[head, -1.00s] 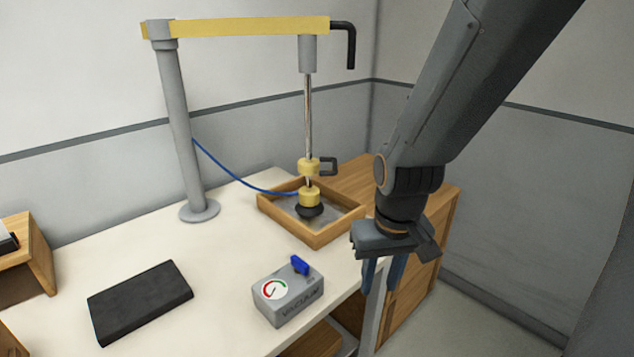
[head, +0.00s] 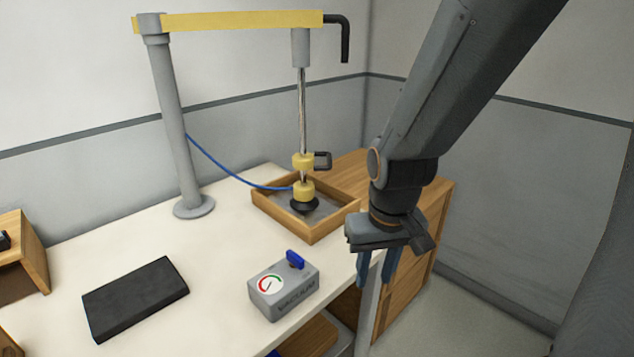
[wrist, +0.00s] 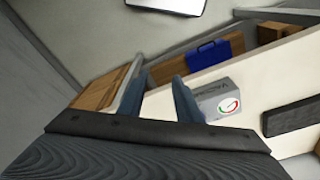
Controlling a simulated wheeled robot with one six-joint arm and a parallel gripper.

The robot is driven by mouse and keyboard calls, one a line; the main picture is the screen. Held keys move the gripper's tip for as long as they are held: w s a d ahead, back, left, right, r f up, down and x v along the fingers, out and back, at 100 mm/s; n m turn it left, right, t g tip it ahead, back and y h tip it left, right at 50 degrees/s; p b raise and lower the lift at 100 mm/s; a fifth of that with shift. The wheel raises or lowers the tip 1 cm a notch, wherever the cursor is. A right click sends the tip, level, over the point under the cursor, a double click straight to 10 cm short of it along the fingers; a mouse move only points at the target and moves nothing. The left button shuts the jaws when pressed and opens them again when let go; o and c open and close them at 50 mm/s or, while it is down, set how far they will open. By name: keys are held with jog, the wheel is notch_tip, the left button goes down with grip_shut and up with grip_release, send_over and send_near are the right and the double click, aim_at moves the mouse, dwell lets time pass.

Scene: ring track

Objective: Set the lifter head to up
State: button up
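The lifter head (head: 304,192) is a yellow collar with a black suction cup at the bottom of a thin metal rod (head: 302,105). It is low, inside a wooden tray (head: 313,236). A second yellow collar with a dark loop handle (head: 322,160) sits just above it. The rod hangs from a yellow boom (head: 235,22) on a grey post (head: 172,120). My gripper (head: 376,285) points down, to the right of the tray near the table's edge. Its fingers are apart with nothing between them. In the wrist view the gripper (wrist: 158,85) is also open and empty.
A grey vacuum box (head: 283,290) with a gauge and blue lever stands at the table's front edge; it also shows in the wrist view (wrist: 215,102). A black slab (head: 136,298) lies at the left. A blue hose (head: 230,172) runs from post to head. Walls are behind and right.

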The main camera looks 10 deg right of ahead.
jog(key=shift+o, duration=0.2)
jog(key=n+t+y+b, duration=0.3)
jog(key=n+t+b, duration=0.5)
jog(key=n+t, duration=0.85)
send_near(329, 158)
notch_tip(329, 158, down, 2)
jog(key=w+m+t, duration=0.2)
jog(key=w+m, duration=0.1)
jog(key=shift+a+p+x, duration=0.1)
jog(key=shift+p+x, duration=0.4)
jog(key=shift+x, duration=1.35)
jog(key=shift+a+p+x, duration=0.15)
jog(key=shift+p+x, duration=0.35)
jog(key=shift+x, duration=1.35)
grip_shut()
